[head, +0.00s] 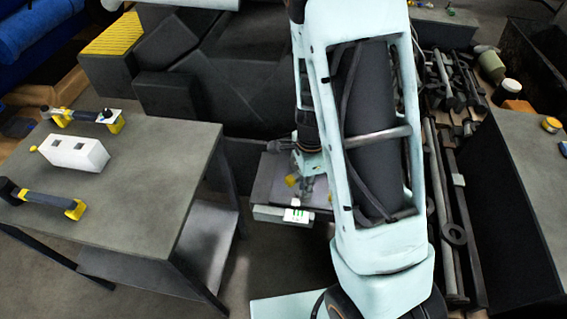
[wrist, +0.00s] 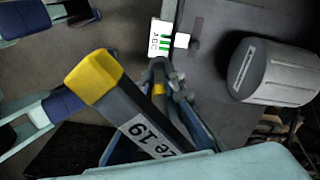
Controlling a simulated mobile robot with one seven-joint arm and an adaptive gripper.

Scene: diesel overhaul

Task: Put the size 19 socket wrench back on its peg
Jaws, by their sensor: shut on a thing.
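The size 19 socket wrench (wrist: 128,110) is a dark bar with a yellow end and a white label reading "ze 19"; the label's start is hidden. It slants across the wrist view, close to the camera. My gripper (wrist: 165,88) is shut on it, though the contact is partly hidden. In the head view my gripper (head: 308,186) is partly behind my arm, with the wrench's yellow end (head: 291,181) at its left. Below is a dark grey surface (wrist: 215,20) with a white, green-striped label (wrist: 162,38). A small dark knob (wrist: 194,46) is beside it; I cannot tell if it is the peg.
A grey table (head: 170,165) at left bears a white block (head: 75,153) and two yellow-ended tools (head: 45,198) (head: 82,117). Bars and loose parts crowd the right side (head: 450,150).

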